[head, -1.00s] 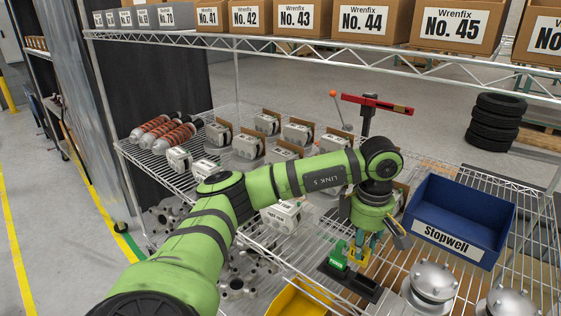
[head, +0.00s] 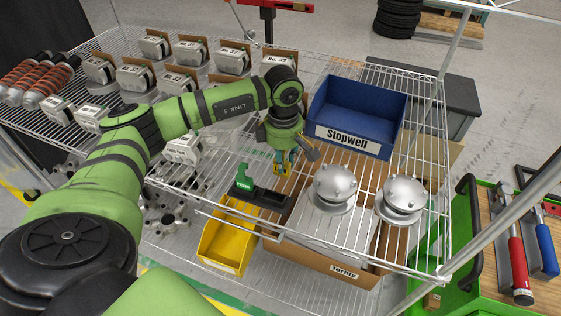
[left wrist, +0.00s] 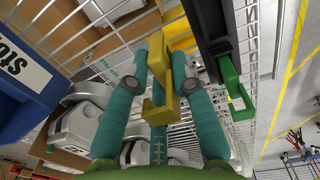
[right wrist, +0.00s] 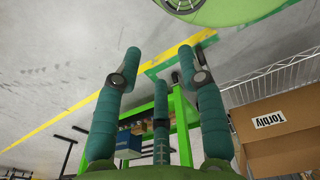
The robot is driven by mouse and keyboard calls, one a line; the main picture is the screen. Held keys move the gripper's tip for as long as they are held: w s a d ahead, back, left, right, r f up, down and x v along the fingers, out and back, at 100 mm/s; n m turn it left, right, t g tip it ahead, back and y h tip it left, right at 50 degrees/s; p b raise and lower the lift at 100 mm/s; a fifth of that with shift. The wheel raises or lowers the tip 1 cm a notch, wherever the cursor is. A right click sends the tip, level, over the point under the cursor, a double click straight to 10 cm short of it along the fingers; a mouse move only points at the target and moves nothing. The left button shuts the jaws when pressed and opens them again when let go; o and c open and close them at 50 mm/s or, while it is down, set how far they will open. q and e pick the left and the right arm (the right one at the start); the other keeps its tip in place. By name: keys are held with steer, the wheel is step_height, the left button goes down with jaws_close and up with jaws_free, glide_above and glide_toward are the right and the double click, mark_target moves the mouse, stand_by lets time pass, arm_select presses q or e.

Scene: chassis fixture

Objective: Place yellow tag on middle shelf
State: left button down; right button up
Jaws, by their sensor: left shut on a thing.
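My left gripper (head: 283,170) is shut on the yellow tag (left wrist: 162,108), a hooked piece held between its teal fingers. In the head view the tag (head: 279,168) is small and partly covered by the fingers. It is just beyond the black holder (head: 262,197), which carries a green tag (head: 243,176). The green tag (left wrist: 237,92) and black holder (left wrist: 213,40) also show right of my fingers in the left wrist view. The wire shelf (head: 376,220) lies below the gripper. My right gripper (right wrist: 158,65) is open and empty, away from the shelf.
A blue Stopwell bin (head: 358,112) stands right of my left gripper. Silver domed parts (head: 335,186) stand in front of the bin. Boxed grey parts (head: 190,55) fill the back left. A yellow bin (head: 228,238) and Torbly carton (head: 325,262) sit lower. Bare wire lies around the domes.

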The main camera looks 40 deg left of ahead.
arm_select(q)
step_height(320, 180, down, 3)
steer(key=shift+f+p, duration=0.15)
steer(key=shift+p, duration=0.6)
steer(key=shift+f, duration=0.35)
steer(key=c, duration=1.5)
jaws_free()
steer(key=shift+f, duration=0.1)
steer(key=o, duration=0.4)
arm_select(e)
steer(key=shift+w+r, duration=0.75)
arm_select(q)
steer(key=shift+r, duration=0.2)
arm_select(e)
steer(key=shift+a+r, duration=0.1)
